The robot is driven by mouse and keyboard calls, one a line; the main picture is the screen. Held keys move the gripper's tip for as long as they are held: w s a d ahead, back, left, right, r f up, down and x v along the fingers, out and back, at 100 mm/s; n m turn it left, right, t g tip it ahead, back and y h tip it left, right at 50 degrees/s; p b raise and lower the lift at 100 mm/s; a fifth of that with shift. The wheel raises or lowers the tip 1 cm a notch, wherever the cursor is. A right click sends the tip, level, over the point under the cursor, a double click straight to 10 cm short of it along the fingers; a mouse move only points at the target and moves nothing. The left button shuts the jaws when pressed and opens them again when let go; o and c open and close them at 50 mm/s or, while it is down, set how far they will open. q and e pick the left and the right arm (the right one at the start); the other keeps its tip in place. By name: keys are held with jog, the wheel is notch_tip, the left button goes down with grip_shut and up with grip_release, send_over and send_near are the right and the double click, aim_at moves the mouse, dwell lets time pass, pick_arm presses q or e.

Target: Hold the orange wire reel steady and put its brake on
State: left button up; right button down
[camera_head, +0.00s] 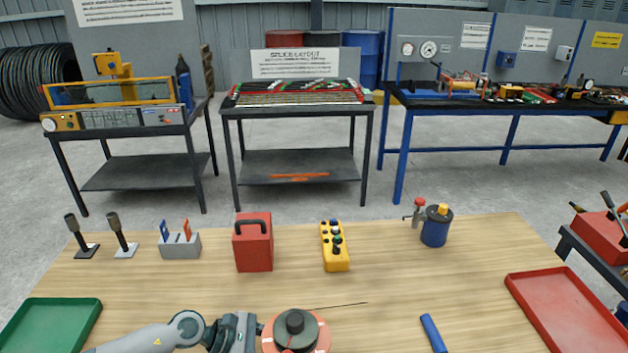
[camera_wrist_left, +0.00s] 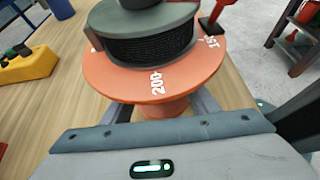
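The orange wire reel (camera_head: 318,336) stands at the near edge of the wooden table, with a dark hub on top. In the left wrist view its orange flange (camera_wrist_left: 130,85), printed "200", carries a coil of black wire (camera_wrist_left: 150,47) under a grey-green top. A red lever-like part (camera_wrist_left: 214,14) stands at the flange's far right. My left gripper (camera_wrist_left: 160,112) reaches in from the left, fingers apart on either side of the reel's orange stem below the flange. The fingertips are partly hidden under the flange; contact is not clear. My right gripper is not in view.
A thin dark wire (camera_head: 335,306) runs right from the reel. A blue cylinder (camera_head: 433,333) lies to the right. A red box (camera_head: 253,243) and yellow control box (camera_head: 334,247) stand behind. Green (camera_head: 50,325) and red (camera_head: 565,305) trays flank the table.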

pick_arm(q)
jog(key=v, duration=1.2)
dwell(0.5)
